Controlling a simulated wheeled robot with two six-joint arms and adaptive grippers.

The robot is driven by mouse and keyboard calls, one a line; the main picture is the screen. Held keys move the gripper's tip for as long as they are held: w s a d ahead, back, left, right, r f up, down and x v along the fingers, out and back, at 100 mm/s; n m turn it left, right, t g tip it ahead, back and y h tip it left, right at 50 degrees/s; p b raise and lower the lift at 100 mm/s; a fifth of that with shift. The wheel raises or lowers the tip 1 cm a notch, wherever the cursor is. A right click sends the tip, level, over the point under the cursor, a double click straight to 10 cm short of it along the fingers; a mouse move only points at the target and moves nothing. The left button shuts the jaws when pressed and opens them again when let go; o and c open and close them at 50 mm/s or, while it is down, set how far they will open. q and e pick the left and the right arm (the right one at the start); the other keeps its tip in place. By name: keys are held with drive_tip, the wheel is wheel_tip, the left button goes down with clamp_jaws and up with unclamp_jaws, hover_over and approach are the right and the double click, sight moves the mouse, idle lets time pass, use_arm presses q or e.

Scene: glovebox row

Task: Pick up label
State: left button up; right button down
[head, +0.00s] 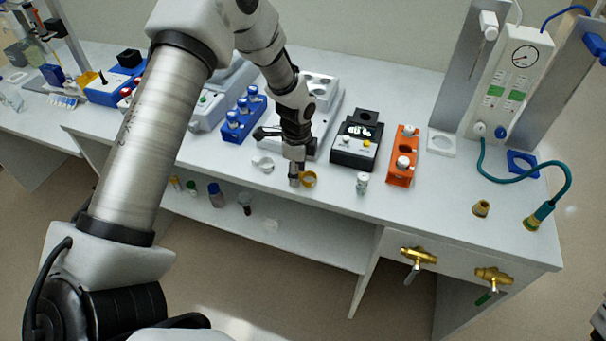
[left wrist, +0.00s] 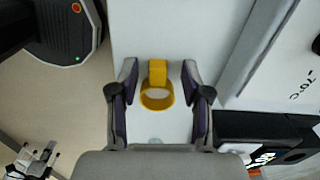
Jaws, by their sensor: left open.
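A yellow ring with a flat tab (left wrist: 157,97) lies on the pale bench near its front edge; it is the only thing between my fingers that could be the label. No writing shows on it. It also shows in the head view as a yellow ring (head: 309,179). My left gripper (left wrist: 160,82) is open, with one finger on each side of the ring and gaps between. In the head view my left gripper (head: 295,177) points down just left of the ring. My right gripper cannot be made out.
A white ring (head: 263,163) lies left of the gripper. A small capped vial (head: 362,183), a black device (head: 357,140) and an orange rack (head: 403,156) stand to the right. A blue rack (head: 243,118) stands behind left. The bench's front edge is close; bottles stand on a lower shelf.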

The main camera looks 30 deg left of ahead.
use_arm(q)
drive_tip(key=shift+s+r, duration=0.1)
drive_tip(key=shift+s, duration=0.1)
drive_tip(key=c, duration=0.4)
drive_tip(key=shift+w, duration=0.1)
drive_tip(key=c, duration=0.4)
